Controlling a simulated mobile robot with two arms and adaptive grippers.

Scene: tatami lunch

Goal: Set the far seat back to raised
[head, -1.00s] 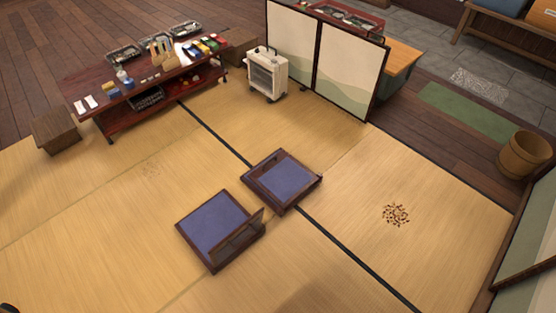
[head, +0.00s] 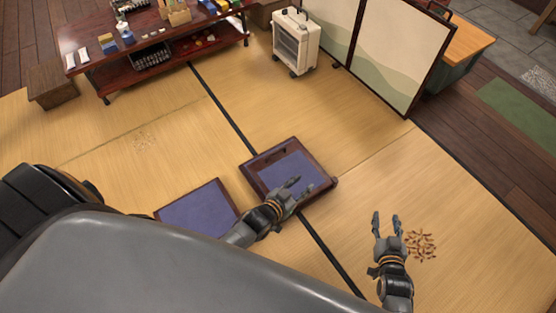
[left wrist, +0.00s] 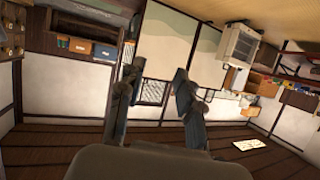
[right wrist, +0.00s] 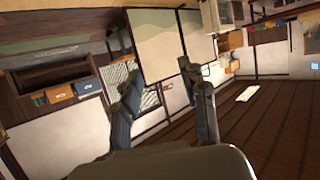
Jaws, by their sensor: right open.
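The far seat (head: 262,176), a dark wooden frame with a blue-purple cushion, sits on the tatami in the middle of the head view. Its back looks low, with no panel standing up; its exact angle is hard to tell. The near seat (head: 195,211) has a similar cushion and is partly covered by my left arm, which hides its back. My left gripper (head: 298,187) is open and appears over the far seat's cushion; contact cannot be told. My right gripper (head: 386,223) is open and empty, to the right of the far seat. Neither wrist view shows the seats.
A low table (head: 96,66) with goods stands at the back left, beside a wooden stool (head: 51,86). A white heater (head: 296,45) and a folding screen (head: 389,62) stand behind. A brown speckled patch (head: 421,245) lies beside my right gripper. Tatami around the far seat is clear.

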